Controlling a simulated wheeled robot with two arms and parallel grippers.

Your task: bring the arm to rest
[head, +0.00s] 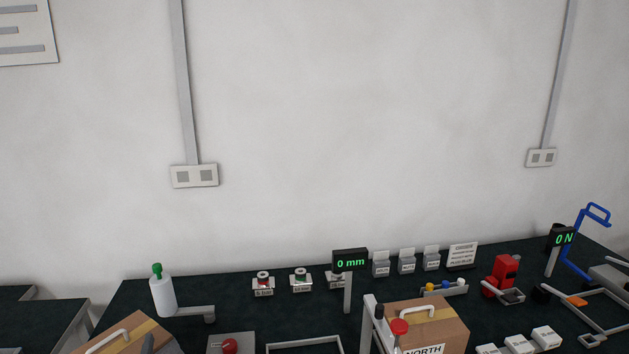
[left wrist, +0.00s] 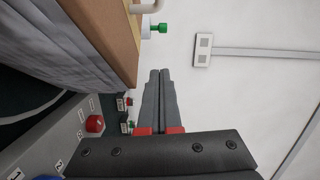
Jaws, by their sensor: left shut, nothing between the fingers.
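My left gripper (left wrist: 158,72) is shut and empty in the left wrist view, its two long grey fingers side by side and pointing toward the pale wall. In the left wrist view the box (left wrist: 122,40) is beside the fingers, with a gap in the picture. Most of my left arm is out of the head view. My right gripper is not in view.
A white bottle with a green cap (head: 163,293) stands behind the box. A second box (head: 440,323), displays and small fixtures crowd the dark bench (head: 230,310).

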